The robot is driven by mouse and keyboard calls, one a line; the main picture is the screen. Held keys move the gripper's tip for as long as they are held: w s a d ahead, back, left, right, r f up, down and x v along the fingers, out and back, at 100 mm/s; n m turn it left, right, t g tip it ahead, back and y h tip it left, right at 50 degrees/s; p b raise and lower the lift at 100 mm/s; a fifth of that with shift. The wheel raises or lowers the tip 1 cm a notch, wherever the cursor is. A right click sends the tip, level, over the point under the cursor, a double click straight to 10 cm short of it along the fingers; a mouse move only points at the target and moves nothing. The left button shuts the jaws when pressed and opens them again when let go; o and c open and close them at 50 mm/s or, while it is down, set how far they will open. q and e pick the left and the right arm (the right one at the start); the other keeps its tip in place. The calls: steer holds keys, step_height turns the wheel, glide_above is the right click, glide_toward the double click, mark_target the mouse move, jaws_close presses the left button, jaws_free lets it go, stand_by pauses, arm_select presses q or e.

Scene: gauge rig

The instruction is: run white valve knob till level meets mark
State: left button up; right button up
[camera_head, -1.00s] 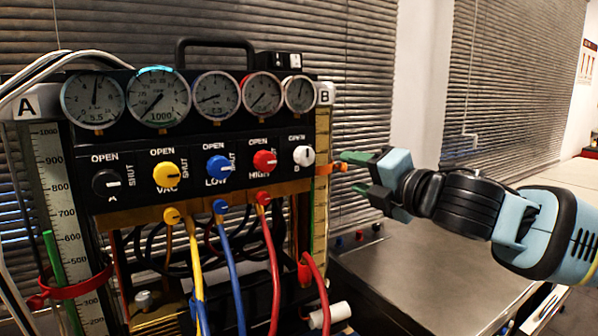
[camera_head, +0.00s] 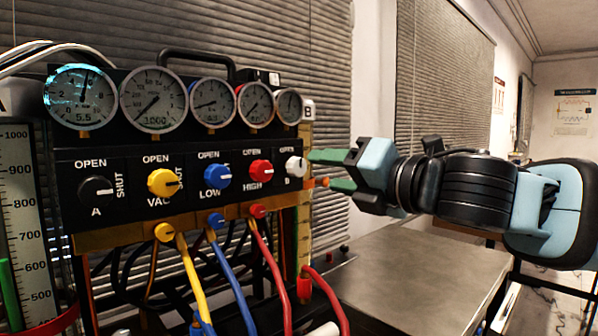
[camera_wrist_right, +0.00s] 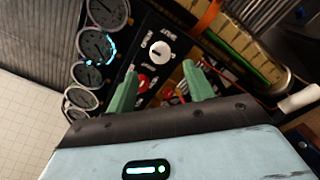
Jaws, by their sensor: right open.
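The white valve knob (camera_head: 294,166) is at the right end of the panel's knob row, labelled B. It also shows in the wrist view (camera_wrist_right: 160,51), with a dark pointer line. My right gripper (camera_head: 320,170) is open and empty, its green fingers just right of the knob in the head view. In the wrist view the fingers (camera_wrist_right: 160,70) point toward the panel, with the knob lying between and beyond their tips; contact cannot be told. Column B (camera_head: 306,215) is partly hidden by the gripper; an orange marker (camera_wrist_right: 208,18) crosses it.
The panel also bears black (camera_head: 96,190), yellow (camera_head: 163,183), blue (camera_head: 217,175) and red (camera_head: 260,173) knobs, with several gauges above. Coloured hoses hang below. Column A (camera_head: 18,200) stands at left. A bare metal bench top (camera_head: 420,275) lies below my right arm.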

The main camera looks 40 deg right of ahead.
mark_target(301, 168)
steer(key=shift+d, duration=0.1)
steer(key=w, duration=0.2)
steer(key=w+b, duration=0.1)
steer(key=w, duration=0.3)
steer(key=shift+w+a+f, duration=0.1)
steer(key=shift+w+a, duration=0.2)
steer(key=shift+w+b, duration=0.3)
steer(key=shift+w, duration=0.3)
steer(key=c, duration=1)
steer(key=shift+o, duration=0.2)
